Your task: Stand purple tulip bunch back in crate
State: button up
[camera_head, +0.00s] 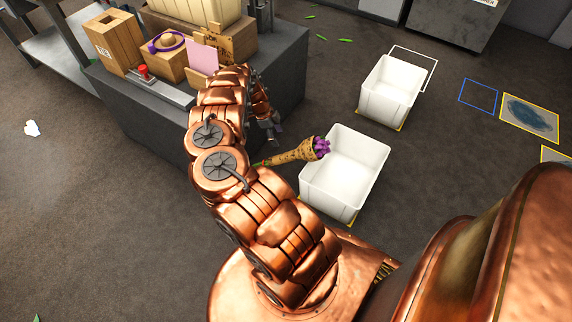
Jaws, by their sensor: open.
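The purple tulip bunch (298,153) is wrapped in brown patterned paper. It is tilted near flat at the left of the near white crate (326,197), with its purple heads over the crate's back left corner and its stem end toward my arm. Whether it rests on the rim or on the floor, I cannot tell. The inside of the near crate that shows is empty. My gripper (274,131) is open, just above and left of the bunch in the picture and apart from it. Part of the stem end is close behind my arm.
A second white crate (381,107) stands behind the near one and looks empty. A dark counter (283,75) at the left holds wooden boxes (116,42), a pink card (203,54) and a purple-banded hat (167,43). Green leaves (345,41) lie on the floor.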

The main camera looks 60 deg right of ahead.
jog(key=b, duration=0.5)
send_near(289, 156)
jog(key=shift+m, duration=0.3)
jog(key=f, duration=0.1)
jog(key=d+f, duration=0.1)
jog(key=f, duration=0.1)
jog(key=w+f, duration=0.1)
jog(key=shift+d+f, duration=0.15)
jog(key=shift+d, duration=0.1)
jog(key=shift+s+b+x, duration=0.25)
jog(key=shift+b+x, duration=0.4)
jog(key=shift+x, duration=1.3)
jog(key=shift+s+b+x, duration=0.25)
jog(key=shift+b+x, duration=0.4)
jog(key=shift+x, duration=1.3)
jog(key=shift+w, duration=0.1)
jog(key=shift+c, duration=0.2)
grip_shut()
